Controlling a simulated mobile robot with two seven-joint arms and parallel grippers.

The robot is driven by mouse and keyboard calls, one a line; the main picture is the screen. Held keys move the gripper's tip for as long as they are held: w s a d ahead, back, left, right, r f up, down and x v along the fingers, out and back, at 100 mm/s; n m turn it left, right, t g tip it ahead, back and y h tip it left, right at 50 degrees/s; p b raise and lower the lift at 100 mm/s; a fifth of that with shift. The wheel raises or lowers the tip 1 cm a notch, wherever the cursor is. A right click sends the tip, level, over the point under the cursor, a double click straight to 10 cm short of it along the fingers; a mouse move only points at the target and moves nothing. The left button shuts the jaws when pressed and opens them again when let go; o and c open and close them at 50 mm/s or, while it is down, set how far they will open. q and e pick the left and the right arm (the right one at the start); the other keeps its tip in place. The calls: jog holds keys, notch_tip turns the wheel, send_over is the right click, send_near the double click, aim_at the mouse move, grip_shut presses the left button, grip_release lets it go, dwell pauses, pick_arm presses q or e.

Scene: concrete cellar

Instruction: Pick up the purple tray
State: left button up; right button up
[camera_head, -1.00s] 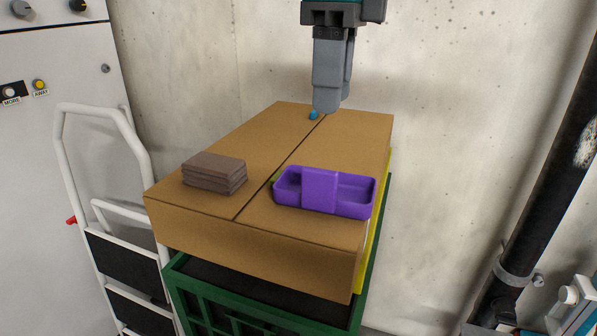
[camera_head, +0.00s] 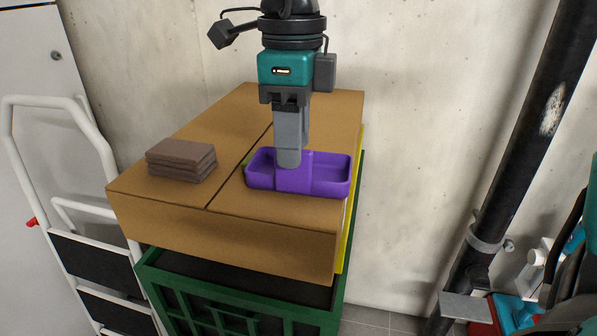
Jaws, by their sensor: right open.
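The purple tray (camera_head: 328,177) lies on the right front part of a cardboard box (camera_head: 225,212). It has a recess at each end and a raised block across its middle. My right gripper (camera_head: 289,160) comes down from above, over the tray's middle block. Its fingers point down and hide part of the tray's far side. The jaws are open. I cannot tell whether a finger touches the tray. My left gripper is not in view.
A stack of brown slabs (camera_head: 181,160) lies on the box left of the tray. The box sits on a green crate (camera_head: 238,310). A white step ladder (camera_head: 82,248) stands left, a dark pipe (camera_head: 520,150) right. A concrete wall is behind.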

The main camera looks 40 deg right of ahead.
notch_tip(320, 180, down, 2)
jog(key=shift+f, duration=0.1)
grip_shut()
dwell(0.4)
